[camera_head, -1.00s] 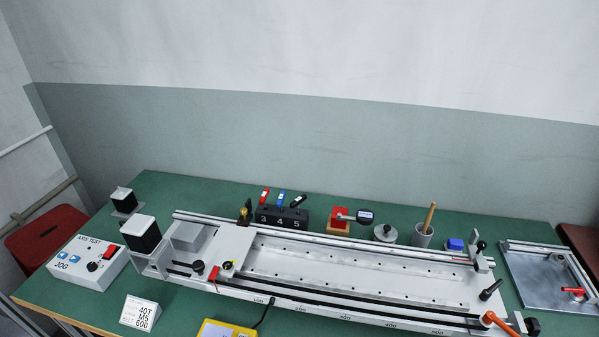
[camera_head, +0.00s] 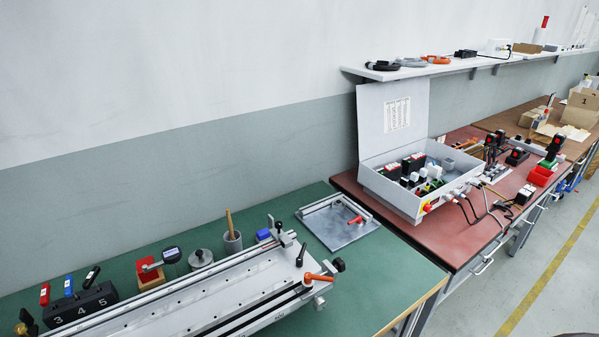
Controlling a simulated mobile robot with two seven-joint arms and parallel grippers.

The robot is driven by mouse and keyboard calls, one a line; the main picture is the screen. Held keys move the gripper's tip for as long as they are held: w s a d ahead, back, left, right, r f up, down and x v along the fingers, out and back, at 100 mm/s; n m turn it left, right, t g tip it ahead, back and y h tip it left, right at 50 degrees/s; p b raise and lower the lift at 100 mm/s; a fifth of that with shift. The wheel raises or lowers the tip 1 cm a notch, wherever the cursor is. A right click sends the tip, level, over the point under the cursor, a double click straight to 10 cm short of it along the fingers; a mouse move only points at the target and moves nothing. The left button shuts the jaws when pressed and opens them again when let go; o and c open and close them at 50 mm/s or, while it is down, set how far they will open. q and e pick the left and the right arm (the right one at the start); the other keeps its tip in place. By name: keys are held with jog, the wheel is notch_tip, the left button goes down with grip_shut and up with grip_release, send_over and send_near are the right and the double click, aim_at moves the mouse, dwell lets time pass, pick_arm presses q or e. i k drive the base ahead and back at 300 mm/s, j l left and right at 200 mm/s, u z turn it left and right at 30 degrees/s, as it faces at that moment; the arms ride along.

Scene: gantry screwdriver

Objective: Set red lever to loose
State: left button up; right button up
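A small red lever (camera_head: 355,220) sits on the right side of a flat grey metal plate (camera_head: 338,232) with raised rails, at the back right of the green table. An orange lever (camera_head: 319,278) with a dark post sticks out from the right end of the long gantry rail (camera_head: 200,306). A black lever (camera_head: 301,254) stands upright near it. I cannot read any tight or loose marking at either coloured lever. Neither of my grippers is in view.
A red-topped bench (camera_head: 465,245) with an open grey box (camera_head: 405,198) adjoins at right. The table's front right is clear.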

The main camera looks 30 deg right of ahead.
aim_at(358, 221)
jog(key=k+j+z, duration=0.15)
jog(key=z, duration=0.3)
jog(key=k+j+z, duration=0.2)
jog(key=z, duration=0.2)
jog(key=i+z, duration=0.2)
jog(key=z, duration=0.4)
jog(key=k, duration=0.5)
jog(key=i+l, duration=0.25)
jog(key=i+l+u, duration=0.1)
jog(key=i+l, duration=0.15)
jog(key=l, duration=0.25)
jog(key=i+l, duration=0.2)
jog(key=l, duration=0.2)
jog(key=i+l+u, duration=0.1)
jog(key=i+l, duration=0.35)
jog(key=l, duration=0.3)
jog(key=i+l+u, duration=0.1)
jog(key=l, duration=0.3)
jog(key=i, duration=0.1)
